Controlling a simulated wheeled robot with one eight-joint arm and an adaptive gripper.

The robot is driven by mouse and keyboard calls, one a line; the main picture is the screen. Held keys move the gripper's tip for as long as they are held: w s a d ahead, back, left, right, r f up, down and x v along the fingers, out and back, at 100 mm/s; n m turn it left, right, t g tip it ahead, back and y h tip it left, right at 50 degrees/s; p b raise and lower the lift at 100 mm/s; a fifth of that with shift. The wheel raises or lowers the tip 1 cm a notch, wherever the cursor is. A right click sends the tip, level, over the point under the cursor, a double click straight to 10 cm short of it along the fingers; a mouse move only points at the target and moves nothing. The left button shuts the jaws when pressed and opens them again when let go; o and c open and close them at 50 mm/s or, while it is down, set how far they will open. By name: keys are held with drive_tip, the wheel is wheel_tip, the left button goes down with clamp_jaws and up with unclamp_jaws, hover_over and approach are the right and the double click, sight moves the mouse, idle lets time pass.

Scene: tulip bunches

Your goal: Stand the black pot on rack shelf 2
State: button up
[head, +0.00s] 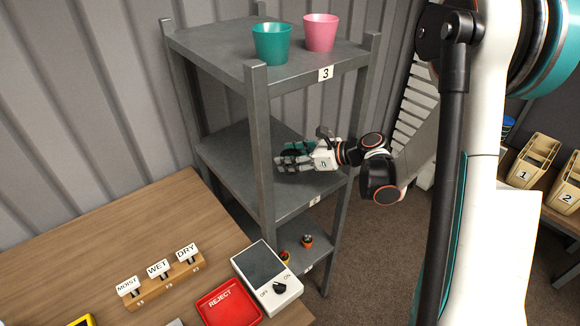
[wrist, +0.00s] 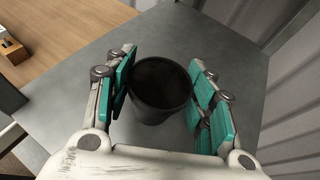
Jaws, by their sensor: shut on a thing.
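The black pot (wrist: 160,88) is upright between the teal-padded fingers of my gripper (wrist: 165,92) in the wrist view, its dark open top facing the camera. My gripper (head: 290,158) is shut on it. In the head view the gripper reaches in from the right over the rack's middle shelf (head: 232,146). This shelf lies below the one marked 3; its own label (head: 315,201) is too small to read surely. The pot is mostly hidden by the fingers there. I cannot tell whether its base touches the shelf.
A teal pot (head: 271,44) and a pink pot (head: 320,32) stand on top shelf 3. Rack posts (head: 261,150) flank the middle shelf. Small plants (head: 307,240) sit on the lower shelf. The wooden table (head: 90,245) holds signs, a red REJECT tray (head: 228,304) and a scale-like device (head: 267,278).

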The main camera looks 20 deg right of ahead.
drive_tip(key=shift+f+b, duration=0.35)
drive_tip(key=shift+f, duration=1)
drive_tip(key=shift+f, duration=0.1)
drive_tip(key=o, duration=1.2)
